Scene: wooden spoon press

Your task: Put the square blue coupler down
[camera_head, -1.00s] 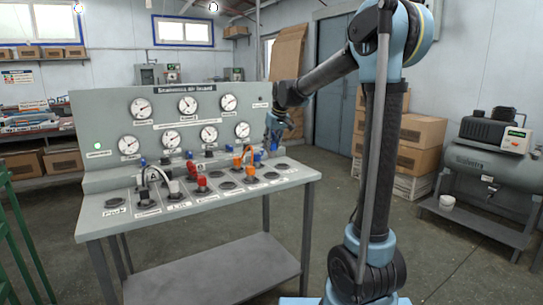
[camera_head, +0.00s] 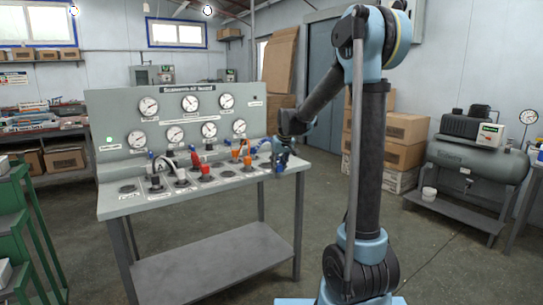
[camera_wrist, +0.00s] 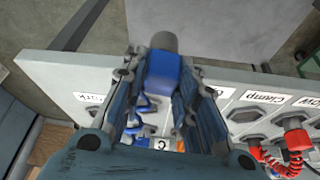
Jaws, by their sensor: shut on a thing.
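The square blue coupler (camera_wrist: 163,75) has a grey cylindrical end and sits between the fingers of my gripper (camera_wrist: 160,90) in the wrist view. My gripper is shut on it. In the head view my gripper (camera_head: 279,163) is at the right end of the bench (camera_head: 150,207), near its right edge. The coupler is too small there to make out surely. In the wrist view, the bench's front edge lies beneath the held coupler, and the coupler's grey end points past it. I cannot tell whether the coupler touches anything.
Red (camera_head: 204,172) and orange (camera_head: 247,157) couplers stand on the bench among labelled round sockets. The gauge panel (camera_head: 180,110) rises behind them. A green rack (camera_head: 12,225) stands at left. Cardboard boxes (camera_head: 400,145) and a compressor (camera_head: 475,165) are at right. A lower shelf (camera_head: 215,262) is bare.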

